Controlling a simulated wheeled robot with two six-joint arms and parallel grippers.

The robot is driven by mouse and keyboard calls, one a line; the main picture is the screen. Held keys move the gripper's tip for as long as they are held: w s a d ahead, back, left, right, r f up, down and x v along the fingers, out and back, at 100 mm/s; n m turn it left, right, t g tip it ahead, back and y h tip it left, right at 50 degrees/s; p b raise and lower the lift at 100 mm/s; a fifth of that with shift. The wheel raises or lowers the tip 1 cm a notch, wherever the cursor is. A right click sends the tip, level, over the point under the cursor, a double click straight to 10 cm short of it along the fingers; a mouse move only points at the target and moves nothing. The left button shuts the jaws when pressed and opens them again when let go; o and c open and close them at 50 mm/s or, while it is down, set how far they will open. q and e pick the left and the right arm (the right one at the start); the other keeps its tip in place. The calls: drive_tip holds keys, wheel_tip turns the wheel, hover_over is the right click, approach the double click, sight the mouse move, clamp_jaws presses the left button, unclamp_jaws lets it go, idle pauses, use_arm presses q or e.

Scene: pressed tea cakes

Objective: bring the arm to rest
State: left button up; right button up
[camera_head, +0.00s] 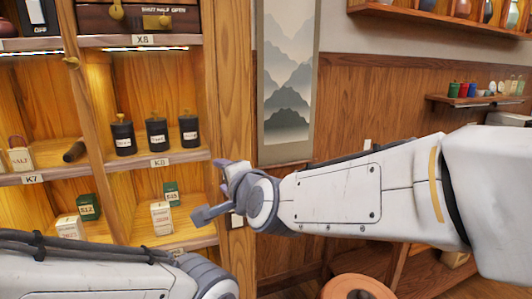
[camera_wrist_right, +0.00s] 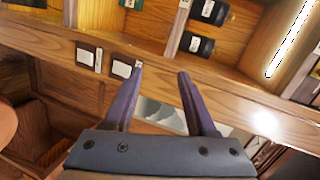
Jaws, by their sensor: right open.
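My right gripper (camera_head: 211,190) is at the end of my white right arm, which reaches in from the right in the head view. It is in front of the shelf's right upright. In the right wrist view, its two purple fingers (camera_wrist_right: 160,74) stand apart with nothing between them. Wooden shelf boards lie beyond the fingertips. My left arm shows at the lower left of the head view, with dark cables along it. Its gripper is out of the picture.
A wooden shelf unit (camera_head: 226,110) at the left holds black canisters (camera_head: 157,134) and small boxes (camera_head: 161,217). A mountain scroll (camera_head: 287,85) hangs on the wall. A round terracotta-coloured top (camera_head: 357,287) is at the bottom. A wall shelf (camera_head: 480,101) with small jars is at the right.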

drive_tip(key=d+f+n+g+h, duration=0.3)
drive_tip(key=d+f+n, duration=0.1)
drive_tip(key=d+f, duration=0.6)
drive_tip(key=s+d+f+n+g+h, duration=0.4)
drive_tip(key=s+d+f+n+g, duration=0.3)
drive_tip(key=s+d+f, duration=0.85)
drive_tip(key=s+a+r+n+g, duration=0.3)
drive_tip(key=s+a+n, duration=0.4)
drive_tip(key=s+a, duration=0.5)
drive_tip(key=shift+s+r+y, duration=0.2)
drive_tip(key=shift+r+y, duration=0.2)
drive_tip(key=shift+a, duration=0.15)
